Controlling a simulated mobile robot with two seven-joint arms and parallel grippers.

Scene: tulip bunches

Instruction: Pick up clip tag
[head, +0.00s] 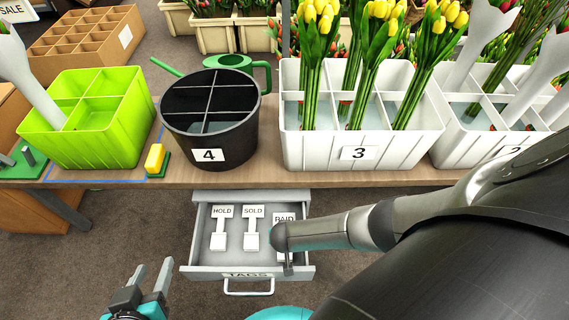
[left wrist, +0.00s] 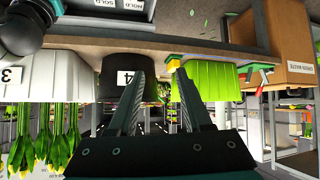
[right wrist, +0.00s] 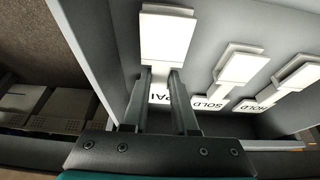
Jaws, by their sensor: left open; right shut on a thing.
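An open grey drawer (head: 203,262) below the table edge holds white clip tags, marked HOLD (head: 222,212), SOLD (head: 253,212) and PAID (head: 284,217). My right gripper (right wrist: 160,84) is down in the drawer, shut on the PAID tag (right wrist: 167,36) at its narrow part below the wide white block. In the head view my right arm covers most of that tag. The SOLD tag (right wrist: 236,70) and HOLD tag (right wrist: 296,78) lie apart from it. My left gripper (head: 152,278) is open and empty, left of the drawer; its spread fingers also show in the left wrist view (left wrist: 159,78).
On the table stand a green divided bin (head: 118,120), a black bucket marked 4 (head: 180,130), and a white bin marked 3 (head: 305,150) with yellow tulips. A yellow block (head: 155,158) sits near the table edge.

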